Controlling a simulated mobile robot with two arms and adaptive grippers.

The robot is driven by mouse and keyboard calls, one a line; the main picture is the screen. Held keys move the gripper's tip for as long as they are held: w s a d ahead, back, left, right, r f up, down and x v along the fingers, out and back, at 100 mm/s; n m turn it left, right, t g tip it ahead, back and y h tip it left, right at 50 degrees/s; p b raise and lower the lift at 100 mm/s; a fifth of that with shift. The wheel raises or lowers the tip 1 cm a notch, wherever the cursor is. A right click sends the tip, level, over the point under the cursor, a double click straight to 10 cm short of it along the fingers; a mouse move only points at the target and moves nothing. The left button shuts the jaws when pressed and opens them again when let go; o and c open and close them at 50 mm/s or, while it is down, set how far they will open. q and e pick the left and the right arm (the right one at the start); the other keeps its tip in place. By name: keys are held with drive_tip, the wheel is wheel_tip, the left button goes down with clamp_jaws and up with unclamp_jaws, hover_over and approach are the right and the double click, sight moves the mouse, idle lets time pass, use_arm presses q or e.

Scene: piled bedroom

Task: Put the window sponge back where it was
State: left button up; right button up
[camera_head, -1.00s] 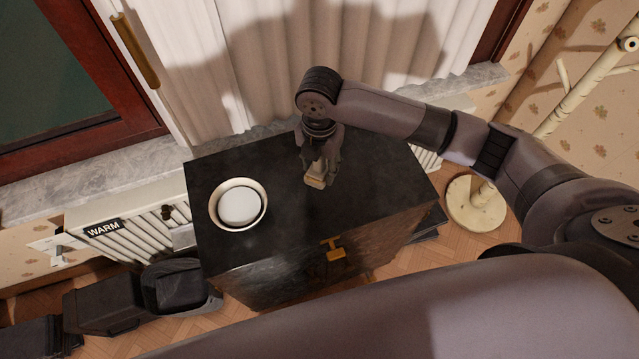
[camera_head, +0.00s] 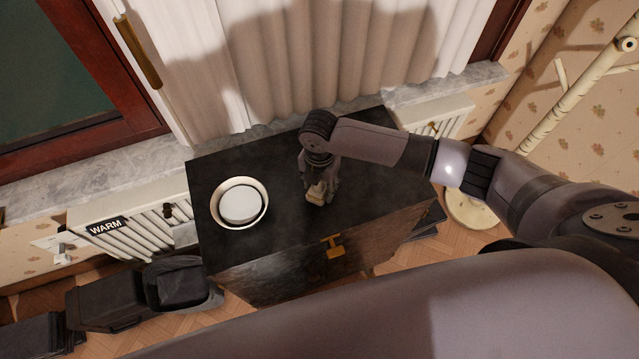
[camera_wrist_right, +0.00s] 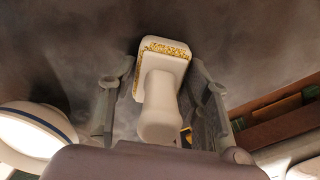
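The window sponge (camera_head: 315,195) has a pale head with a white handle and a speckled gold layer, clearest in the right wrist view (camera_wrist_right: 160,88). My right gripper (camera_head: 319,187) points down over the dark cabinet top (camera_head: 365,160) and is shut on the sponge. In the wrist view its fingers (camera_wrist_right: 162,66) flank the sponge head on both sides. The sponge is at or just above the cabinet top; I cannot tell whether it touches. My left gripper is not in view.
A round cream bowl-like dish (camera_head: 222,220) with a white disc inside stands left on the cabinet top. A radiator (camera_head: 140,235), window sill (camera_head: 110,175) and curtain (camera_head: 290,70) are behind. A pale coat stand (camera_head: 560,115) is at right. The top's right side is clear.

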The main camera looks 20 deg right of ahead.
drive_tip(key=o, duration=0.3)
drive_tip(key=shift+r, duration=0.1)
wheel_tip(320, 180, up, 12)
drive_tip(key=shift+b, duration=1.1)
